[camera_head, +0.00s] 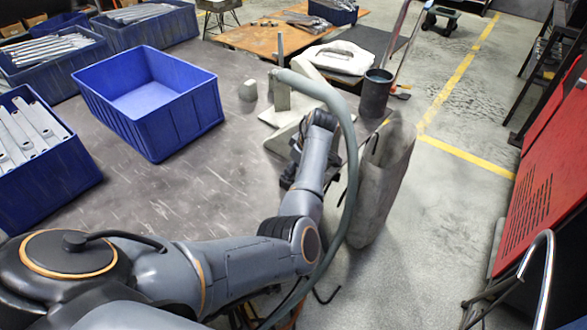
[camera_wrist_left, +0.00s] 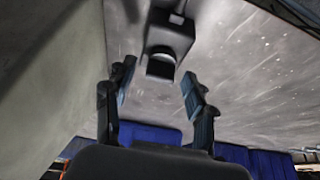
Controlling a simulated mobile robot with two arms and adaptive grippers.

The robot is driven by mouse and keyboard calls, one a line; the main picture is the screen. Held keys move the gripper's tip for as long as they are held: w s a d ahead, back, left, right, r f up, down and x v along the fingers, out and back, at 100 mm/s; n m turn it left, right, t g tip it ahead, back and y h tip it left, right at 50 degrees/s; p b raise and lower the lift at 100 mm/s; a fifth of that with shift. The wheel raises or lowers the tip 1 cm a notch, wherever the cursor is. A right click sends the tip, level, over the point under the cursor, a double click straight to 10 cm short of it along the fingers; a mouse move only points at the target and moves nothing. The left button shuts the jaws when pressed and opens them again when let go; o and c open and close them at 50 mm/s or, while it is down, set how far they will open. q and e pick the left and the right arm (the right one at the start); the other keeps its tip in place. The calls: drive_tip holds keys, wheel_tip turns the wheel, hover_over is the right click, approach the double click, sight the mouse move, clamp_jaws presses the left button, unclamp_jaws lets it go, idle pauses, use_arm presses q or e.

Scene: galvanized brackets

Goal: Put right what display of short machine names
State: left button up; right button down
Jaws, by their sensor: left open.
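My left arm comes in from the left in the head view, and its dark gripper (camera_head: 291,170) hangs at the table's right edge, partly hidden behind the arm. In the left wrist view the two fingers of my left gripper (camera_wrist_left: 158,95) stand apart with nothing between them. A dark boxy device with a short round end (camera_wrist_left: 168,40) shows beyond the fingers. In the head view a pale grey machine with an upright post (camera_head: 281,92) stands on the table, partly hidden by my arm and hose. No readable display shows. My right gripper is out of view.
An empty blue bin (camera_head: 205,105) stands on the grey table (camera_head: 190,190). Blue bins with metal brackets (camera_head: 30,130) stand at the left. A dark cup (camera_head: 376,92) and a grey sack-like container (camera_head: 381,185) are right of my arm. A red panel (camera_head: 545,170) stands far right.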

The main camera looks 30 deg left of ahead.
use_arm(q)
clamp_jaws()
drive_tip(key=shift+r+m+p, duration=0.15)
drive_tip(key=shift+m+p, duration=0.25)
drive_tip(key=shift+p, duration=0.35)
drive_tip(key=m+t+p, duration=0.1)
drive_tip(key=m+p, duration=0.1)
drive_tip(key=p, duration=0.1)
drive_tip(key=m+t+h+p, duration=0.1)
drive_tip(key=m+p, duration=0.2)
drive_tip(key=p, duration=0.1)
drive_tip(key=m+t+p, duration=0.1)
drive_tip(key=m+p, duration=0.2)
drive_tip(key=p, duration=0.1)
drive_tip(key=shift+s+a+r, duration=0.15)
drive_tip(key=shift+s+a, duration=0.1)
drive_tip(key=m+h+p, duration=0.1)
drive_tip(key=m+p, duration=0.1)
drive_tip(key=m, duration=0.1)
drive_tip(key=shift+t, duration=0.3)
drive_tip(key=shift+a+m+h+p, duration=0.1)
drive_tip(key=shift+m+h+p, duration=0.45)
drive_tip(key=shift+m, duration=0.35)
drive_tip(key=shift+f+m+t+h, duration=0.25)
drive_tip(key=shift+m+t+h, duration=0.1)
drive_tip(key=shift+m, duration=0.75)
drive_tip(key=shift+m+h, duration=0.5)
drive_tip(key=shift+m, duration=0.6)
